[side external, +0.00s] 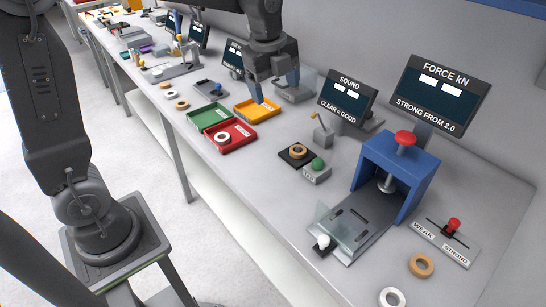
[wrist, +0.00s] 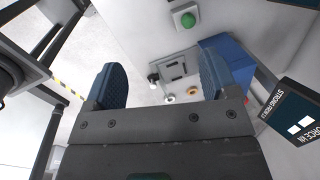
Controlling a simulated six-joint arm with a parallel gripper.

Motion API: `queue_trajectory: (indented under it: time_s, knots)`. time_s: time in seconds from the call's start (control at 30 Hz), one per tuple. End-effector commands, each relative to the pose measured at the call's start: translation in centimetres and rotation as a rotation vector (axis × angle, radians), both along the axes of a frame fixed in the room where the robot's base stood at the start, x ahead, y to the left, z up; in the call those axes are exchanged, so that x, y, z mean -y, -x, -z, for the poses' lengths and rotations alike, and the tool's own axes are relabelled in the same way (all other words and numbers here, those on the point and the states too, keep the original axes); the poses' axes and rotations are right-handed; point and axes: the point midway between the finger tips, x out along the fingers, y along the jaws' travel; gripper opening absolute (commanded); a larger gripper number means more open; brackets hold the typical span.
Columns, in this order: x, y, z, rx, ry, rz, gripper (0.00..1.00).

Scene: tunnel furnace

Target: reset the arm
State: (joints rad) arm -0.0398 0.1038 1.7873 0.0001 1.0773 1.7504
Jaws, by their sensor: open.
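My gripper (side external: 268,92) hangs over the back of the long bench, above the orange tray (side external: 257,110). Its jaws point down and hold nothing. In the wrist view the two blue fingers of my gripper (wrist: 165,85) stand wide apart, with bench and floor showing between them. I cannot tell the exact height of the fingertips above the orange tray.
A green tray (side external: 208,117) and a red tray (side external: 230,136) with a white ring stand beside the orange one. A blue press (side external: 427,165), a SOUND sign (side external: 347,97) and a force display (side external: 436,95) stand to the right. Loose rings lie near the front edge.

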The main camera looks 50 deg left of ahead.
Motion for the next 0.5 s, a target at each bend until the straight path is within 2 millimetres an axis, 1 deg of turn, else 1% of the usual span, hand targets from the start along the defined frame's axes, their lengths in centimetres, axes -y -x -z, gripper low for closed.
queue_trajectory:
  time_s: [0.03,0.1,0.17,0.2,0.33,0.4,0.5]
  knots:
    - [0.2,1.8,-1.0,0.03,0.021,-0.115,0.8]
    - [0.5,4.1,-1.8,0.065,0.06,-0.294,0.8]
    - [0.7,6.1,-2.3,0.095,0.099,-0.446,0.8]
    - [0.8,7.4,-2.5,0.114,0.128,-0.547,0.8]
    - [1.1,11.6,-2.7,0.171,0.235,-0.874,0.8]
    - [1.2,13.8,-2.5,0.196,0.3,-1.044,0.8]
    - [1.4,16.4,-1.8,0.222,0.393,-1.262,0.8]
